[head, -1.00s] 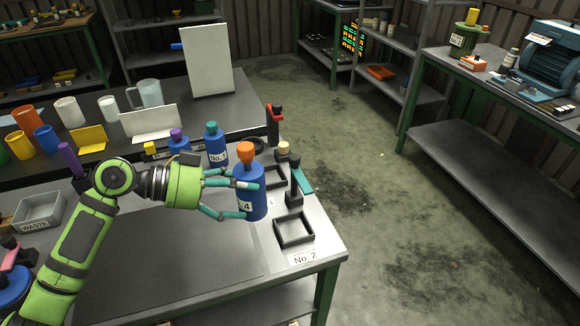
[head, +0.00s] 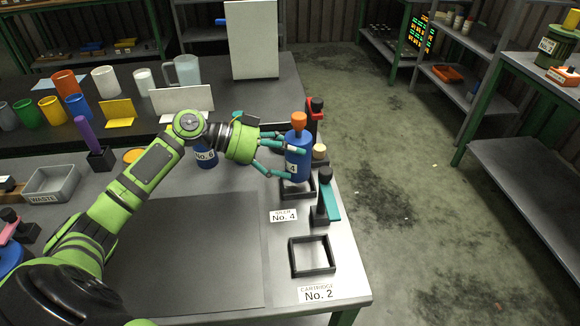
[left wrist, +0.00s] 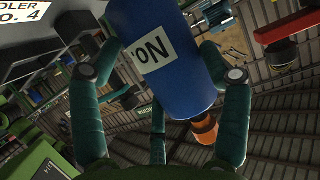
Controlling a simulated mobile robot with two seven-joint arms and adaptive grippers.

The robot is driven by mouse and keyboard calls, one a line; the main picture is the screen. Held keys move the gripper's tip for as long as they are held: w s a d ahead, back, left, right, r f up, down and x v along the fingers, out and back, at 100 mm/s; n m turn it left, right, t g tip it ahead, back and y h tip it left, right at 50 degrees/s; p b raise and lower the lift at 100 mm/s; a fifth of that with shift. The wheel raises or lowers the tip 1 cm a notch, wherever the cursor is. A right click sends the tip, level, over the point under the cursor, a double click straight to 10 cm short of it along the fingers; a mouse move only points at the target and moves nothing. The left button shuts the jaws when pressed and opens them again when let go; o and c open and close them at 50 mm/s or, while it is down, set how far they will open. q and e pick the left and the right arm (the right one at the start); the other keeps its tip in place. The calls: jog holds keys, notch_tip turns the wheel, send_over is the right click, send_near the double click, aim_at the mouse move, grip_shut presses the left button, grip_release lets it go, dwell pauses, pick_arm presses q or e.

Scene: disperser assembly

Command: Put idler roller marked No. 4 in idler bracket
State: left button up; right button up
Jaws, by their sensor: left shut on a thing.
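The idler roller, a blue cylinder (head: 297,160) with an orange top, stands upright in my left gripper (head: 279,160). The idler bracket, a black square frame (head: 298,194), is directly under the roller, behind the plate marked No. 4 (head: 284,215). The roller's lower end overlaps the frame in the picture; I cannot tell whether it is inside or just above. My right gripper is not in view.
A post with a teal lever (head: 328,200) stands close at the bracket's right front, and a red-levered post (head: 316,115) behind. An empty black frame (head: 313,257) marked No. 2 is nearer. A blue No. 6 container (head: 206,158) stands left. The table's right edge is close.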

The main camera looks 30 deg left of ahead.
aim_at(286, 168)
pick_arm(q)
notch_tip(286, 168, down, 4)
jog(key=shift+w+r+p, duration=0.1)
jog(key=shift+r+p, duration=0.1)
jog(key=shift+p, duration=0.1)
jog(key=shift+f, duration=0.15)
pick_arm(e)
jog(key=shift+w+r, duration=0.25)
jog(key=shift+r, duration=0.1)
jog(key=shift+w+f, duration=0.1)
pick_arm(q)
jog(key=shift+f+b, duration=0.2)
jog(key=shift+b, duration=0.1)
jog(key=o, duration=1.1)
jog(key=shift+o, duration=0.2)
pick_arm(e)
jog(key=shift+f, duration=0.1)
